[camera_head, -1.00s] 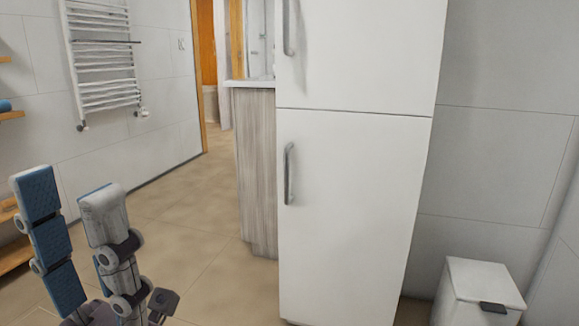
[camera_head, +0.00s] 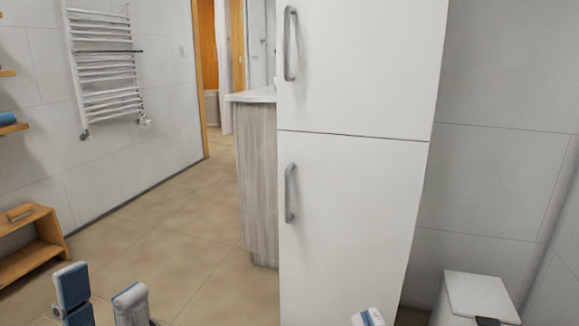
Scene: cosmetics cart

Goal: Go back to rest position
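My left gripper (camera_head: 101,283) is low at the left of the head view. Its two fingers stand upright and apart, one showing a blue pad and the other a grey-white back, with nothing seen between them. Its base is cut off by the bottom edge. A small white and blue tip of my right gripper (camera_head: 367,317) shows at the bottom edge, right of centre, in front of the tall white cabinet. The rest of it is out of frame, so its opening is hidden.
The tall white cabinet (camera_head: 350,225) with two handles fills the centre. A wood-grain counter (camera_head: 257,185) stands beside it. A white bin (camera_head: 478,297) is at lower right, a wooden bench (camera_head: 38,252) at left, a towel rail (camera_head: 105,65) on the wall. Tiled floor (camera_head: 165,240) is clear at centre left.

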